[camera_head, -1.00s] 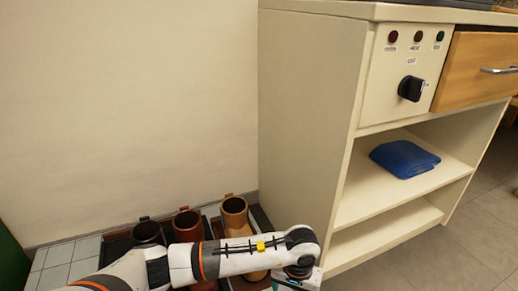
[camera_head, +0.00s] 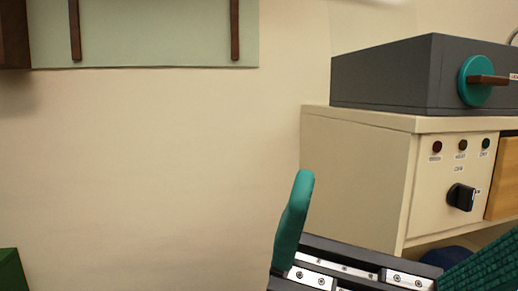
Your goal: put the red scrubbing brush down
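The red scrubbing brush is not in view. One gripper (camera_head: 392,225) is close to the camera at the bottom right, with a dark grey body, silver rails and teal fingers. I take it for my right one by its place, since its arm is out of the picture. Its fingers are wide apart, with nothing seen between them. The right finger shows a ridged face and is cut off by the picture's edge. My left gripper is not in view.
A cream cabinet (camera_head: 352,165) with a black knob (camera_head: 461,197) stands at the right. On it sits a dark grey box (camera_head: 395,78) with a teal round handle (camera_head: 477,82). A pale green panel (camera_head: 150,35) hangs on the wall. A green object (camera_head: 10,272) shows at lower left.

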